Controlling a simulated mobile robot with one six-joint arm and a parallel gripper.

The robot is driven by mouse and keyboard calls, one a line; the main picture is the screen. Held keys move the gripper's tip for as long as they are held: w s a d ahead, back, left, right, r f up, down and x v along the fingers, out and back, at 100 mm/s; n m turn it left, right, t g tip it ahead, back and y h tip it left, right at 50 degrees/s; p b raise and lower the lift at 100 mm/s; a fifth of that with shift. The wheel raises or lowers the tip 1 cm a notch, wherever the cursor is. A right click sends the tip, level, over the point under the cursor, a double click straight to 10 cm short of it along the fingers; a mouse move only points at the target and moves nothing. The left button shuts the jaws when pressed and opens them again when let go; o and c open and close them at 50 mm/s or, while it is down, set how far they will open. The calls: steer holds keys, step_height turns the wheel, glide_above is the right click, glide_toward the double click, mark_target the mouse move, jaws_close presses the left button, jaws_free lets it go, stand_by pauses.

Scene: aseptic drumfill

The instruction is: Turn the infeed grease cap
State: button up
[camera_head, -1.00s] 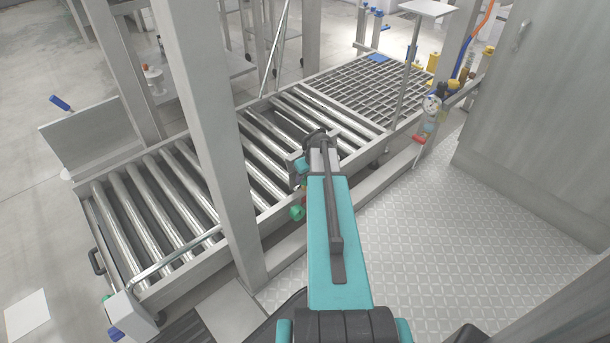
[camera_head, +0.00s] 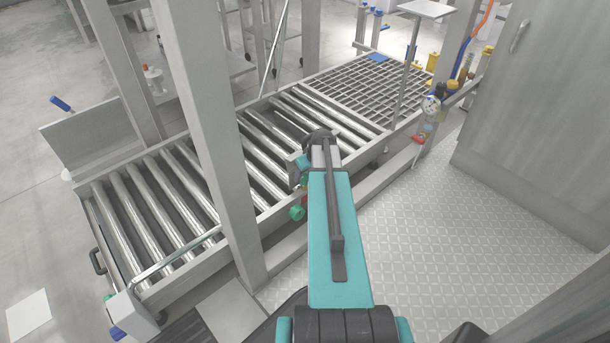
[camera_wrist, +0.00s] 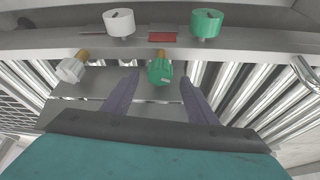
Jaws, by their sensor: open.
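In the wrist view, a green ribbed cap (camera_wrist: 160,71) on a brass-coloured stem sits at the lower edge of a grey metal beam. A white ribbed cap (camera_wrist: 71,68) on a similar stem is to its left. My gripper (camera_wrist: 159,78) is open, with one dark finger on each side of the green cap. I see gaps between the cap and both fingers. Which cap is the infeed one is not readable. In the head view, my arm hides the fingers, and a green round part (camera_head: 297,212) shows beside it at the conveyor's side.
On the beam, a white knob (camera_wrist: 119,23) and a green knob (camera_wrist: 206,23) flank a red label (camera_wrist: 162,37). The roller conveyor (camera_head: 160,205) lies left of my arm, with a grey post (camera_head: 212,130) before it. Patterned floor (camera_head: 440,240) is clear at right.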

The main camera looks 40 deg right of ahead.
steer(key=d+p+v, duration=0.1)
steer(key=p+v, duration=0.2)
steer(key=v, duration=0.8)
steer(key=shift+a, duration=0.5)
steer(key=d+n+y+p, duration=0.1)
steer(key=n, duration=0.1)
steer(key=d+n+p, duration=0.1)
steer(key=n, duration=0.1)
steer(key=shift+s+d+r+y, duration=0.15)
steer(key=shift+s+d+y, duration=0.05)
steer(key=shift+y, duration=0.2)
steer(key=b+x, duration=0.4)
steer(key=x, duration=0.9)
steer(key=shift+w+f, duration=0.2)
steer(key=shift+f, duration=0.15)
steer(key=shift+c, duration=0.4)
